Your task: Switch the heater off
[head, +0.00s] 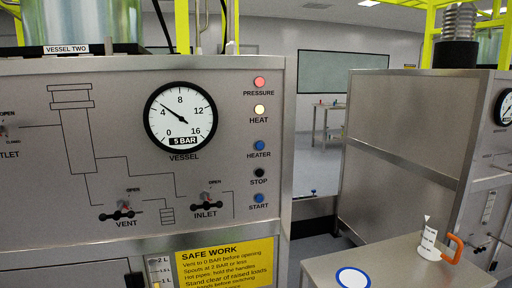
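The blue HEATER button (259,146) is on the grey front panel (225,100) of vessel two, right of the gauge. Above it the HEAT lamp (260,109) shows pale yellow and looks lit. The PRESSURE lamp (259,82) above that shows pinkish red. Below are the black STOP button (259,173) and the blue START button (259,198). The vessel gauge (180,117) has its needle a little above 4, with a "5 BAR" label. Neither of my grippers is in view.
VENT (123,211) and INLET (206,202) valve handles stick out below the gauge. A yellow SAFE WORK sign (224,264) is under them. At right, a metal table (395,262) carries a white container with an orange handle (440,243). A gap separates the two cabinets.

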